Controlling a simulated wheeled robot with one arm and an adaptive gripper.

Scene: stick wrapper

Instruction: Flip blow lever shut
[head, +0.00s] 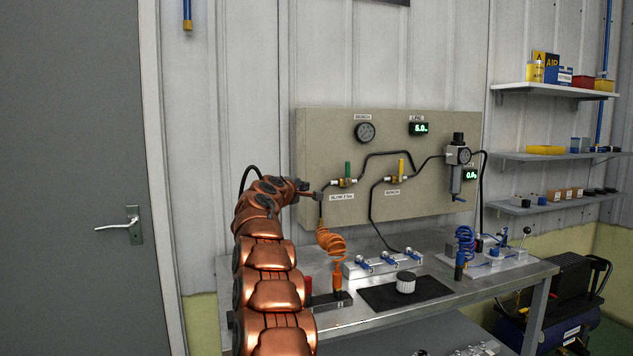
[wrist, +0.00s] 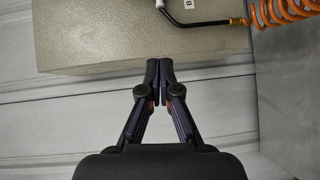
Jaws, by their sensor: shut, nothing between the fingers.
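The blow lever is a green handle (head: 347,168) standing upright on a brass valve (head: 345,182) on the beige panel (head: 440,125). The label below the valve is partly readable as blow. My gripper (head: 318,196) is to the left of the valve, near the panel's left edge, and looks apart from the lever. In the wrist view, its fingertips (wrist: 165,66) are together and empty, over the panel's edge (wrist: 95,62). The green lever is not in the wrist view. A corner of a white label (wrist: 187,5) shows there.
A yellow-handled valve (head: 401,166) sits to the right. A black hose leads to an orange coiled hose (head: 330,243) below the gripper; the coil also shows in the wrist view (wrist: 280,12). The workbench (head: 375,318) holds fittings and a black mat (head: 380,297).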

